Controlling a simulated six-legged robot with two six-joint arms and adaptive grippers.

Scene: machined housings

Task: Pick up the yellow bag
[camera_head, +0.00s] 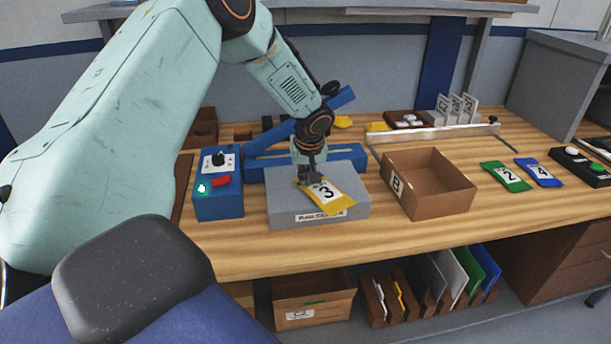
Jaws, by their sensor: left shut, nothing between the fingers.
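The yellow bag (334,201), marked with a 3 on a white label, lies on top of a grey block (288,212) with a label on its front. My left gripper (309,181) points down at the upper left end of the bag. Its fingers are shut with nothing between them, and they hide a small part of the bag's far end. Whether the fingertips touch the bag cannot be told. My right gripper is not in view.
A blue control box (218,204) with a red button stands left of the block. An open cardboard box (440,197) marked B stands to the right. Green (508,177) and blue (540,173) bags lie farther right. The wooden table front (400,236) is clear.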

